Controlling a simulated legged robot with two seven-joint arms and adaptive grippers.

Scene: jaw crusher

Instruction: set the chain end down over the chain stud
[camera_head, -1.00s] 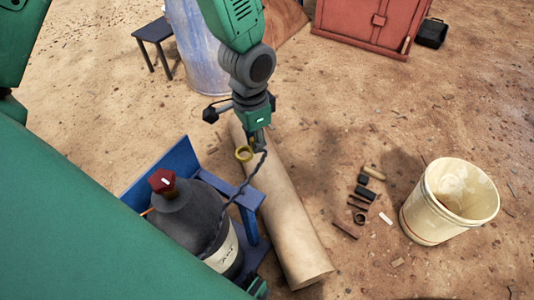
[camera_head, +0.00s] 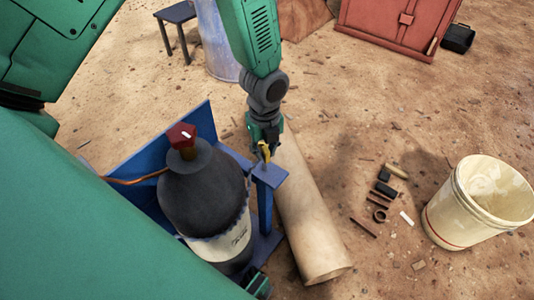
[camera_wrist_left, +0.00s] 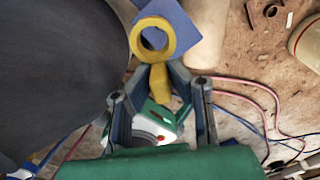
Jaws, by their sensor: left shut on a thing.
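The chain end is a yellow ring with a shank; it shows in the wrist view (camera_wrist_left: 152,38) and, small, in the head view (camera_head: 264,151). My left gripper (camera_wrist_left: 160,76) is shut on the shank, with the ring sticking out past the fingertips. In the head view, my left gripper (camera_head: 263,143) is just above the top of a blue post (camera_head: 270,175). In the wrist view, the post's blue top plate (camera_wrist_left: 182,22) lies behind the ring. I cannot make out the chain stud or tell whether ring and post touch.
A dark gas cylinder (camera_head: 200,195) with a red cap (camera_head: 181,135) stands left of the post in a blue stand (camera_head: 204,120). A tan pipe (camera_head: 310,220) lies to the right. Small parts (camera_head: 383,190) and a cream bucket (camera_head: 455,208) are further right.

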